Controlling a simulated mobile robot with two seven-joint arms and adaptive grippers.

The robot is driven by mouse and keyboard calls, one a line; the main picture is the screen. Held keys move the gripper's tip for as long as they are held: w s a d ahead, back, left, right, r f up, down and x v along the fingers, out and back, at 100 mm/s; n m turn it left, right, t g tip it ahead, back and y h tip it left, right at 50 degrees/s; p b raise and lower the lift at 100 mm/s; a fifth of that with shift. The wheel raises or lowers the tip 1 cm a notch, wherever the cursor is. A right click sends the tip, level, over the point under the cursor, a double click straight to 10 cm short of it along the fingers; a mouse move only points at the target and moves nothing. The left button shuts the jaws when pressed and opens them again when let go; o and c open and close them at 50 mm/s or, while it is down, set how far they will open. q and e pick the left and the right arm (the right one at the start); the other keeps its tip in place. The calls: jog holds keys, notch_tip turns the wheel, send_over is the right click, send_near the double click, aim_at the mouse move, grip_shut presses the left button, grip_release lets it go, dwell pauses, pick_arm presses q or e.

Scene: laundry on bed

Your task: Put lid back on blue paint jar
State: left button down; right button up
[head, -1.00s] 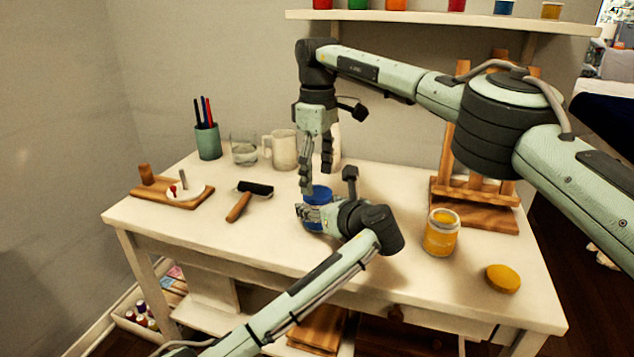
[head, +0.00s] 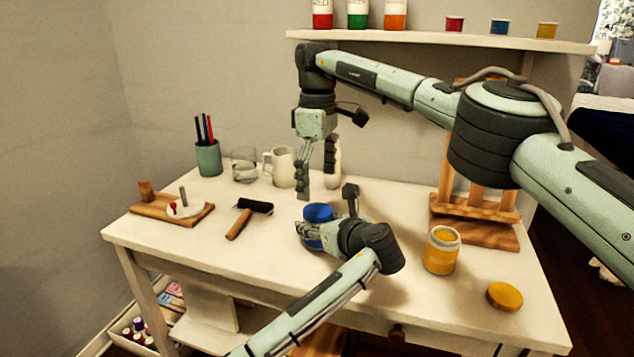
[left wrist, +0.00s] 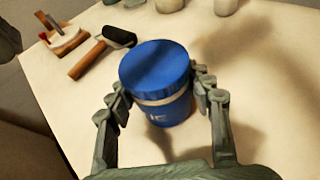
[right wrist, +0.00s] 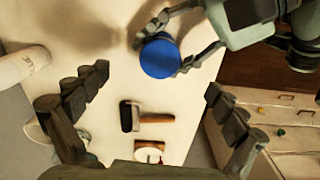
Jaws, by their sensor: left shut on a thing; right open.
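The blue paint jar (left wrist: 170,107) stands upright on the table, and its blue lid (left wrist: 155,64) sits on top of it. The lid also shows in the head view (head: 318,212) and from above in the right wrist view (right wrist: 160,58). My left gripper (head: 312,236) is shut around the jar's body, with a finger on each side of it in the left wrist view. My right gripper (head: 316,190) is open and empty above the lid, its fingers pointing down and apart. The lid looks level, but whether it is fully seated I cannot tell.
A brayer (head: 245,218), pen cup (head: 208,158), glass (head: 244,165) and white jug (head: 280,166) stand left and behind. An easel (head: 470,210) is at the back right.

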notch_tip(320, 180, up, 7)
dwell(0.3)
pick_arm(q)
jog(key=c, duration=0.6)
grip_release()
jog(key=v, duration=1.1)
jog(key=shift+s+d, duration=0.2)
jog(key=shift+s+r, duration=0.15)
jog(key=shift+s, duration=0.05)
